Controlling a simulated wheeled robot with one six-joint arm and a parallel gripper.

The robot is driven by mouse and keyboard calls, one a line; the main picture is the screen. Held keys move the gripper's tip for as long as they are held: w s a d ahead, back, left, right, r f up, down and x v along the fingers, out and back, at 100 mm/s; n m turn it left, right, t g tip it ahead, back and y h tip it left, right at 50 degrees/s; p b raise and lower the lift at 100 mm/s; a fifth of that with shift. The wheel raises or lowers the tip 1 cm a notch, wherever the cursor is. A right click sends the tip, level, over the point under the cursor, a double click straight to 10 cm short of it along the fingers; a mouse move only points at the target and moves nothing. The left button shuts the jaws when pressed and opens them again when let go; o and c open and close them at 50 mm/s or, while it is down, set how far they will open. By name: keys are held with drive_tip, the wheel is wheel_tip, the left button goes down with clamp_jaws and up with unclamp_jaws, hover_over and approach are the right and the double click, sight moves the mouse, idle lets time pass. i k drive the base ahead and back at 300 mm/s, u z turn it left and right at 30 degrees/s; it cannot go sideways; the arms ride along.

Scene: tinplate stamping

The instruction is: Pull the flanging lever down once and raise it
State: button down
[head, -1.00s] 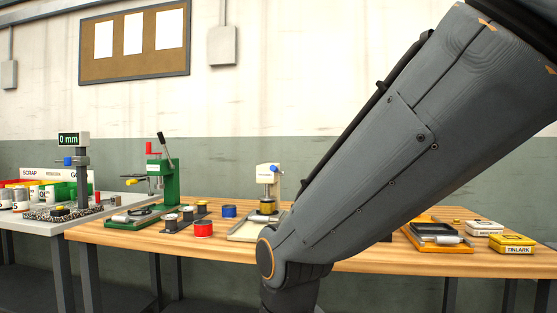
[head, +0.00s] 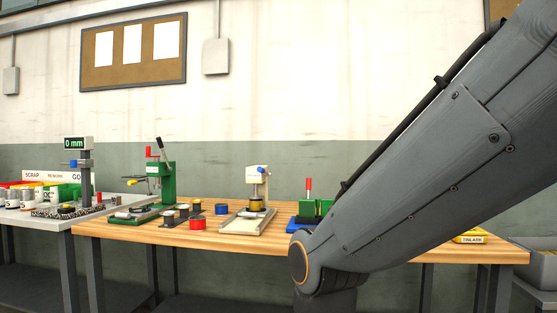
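A green press (head: 167,180) stands upright at the left of the wooden bench, with a black-gripped lever (head: 160,148) slanting up from its top and a red upright part beside it. A cream press (head: 256,188) with a blue knob stands mid-bench. A green device (head: 310,207) on a blue base, with a raised red handle (head: 308,186), stands right of it, partly hidden by my arm. No label shows which one carries the flanging lever. My gripper is out of view; only my arm crosses the right side.
The wooden bench (head: 225,233) holds a red cylinder (head: 193,223), a blue cylinder (head: 221,209) and several small dies. A grey table with a gauge (head: 77,160) reading 0 mm stands left. A yellow tin (head: 470,237) and grey crate (head: 540,262) are at right.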

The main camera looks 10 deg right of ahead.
sight(260, 169)
drive_tip(key=z, duration=0.5)
drive_tip(key=i, duration=1.05)
drive_tip(key=u, duration=0.4)
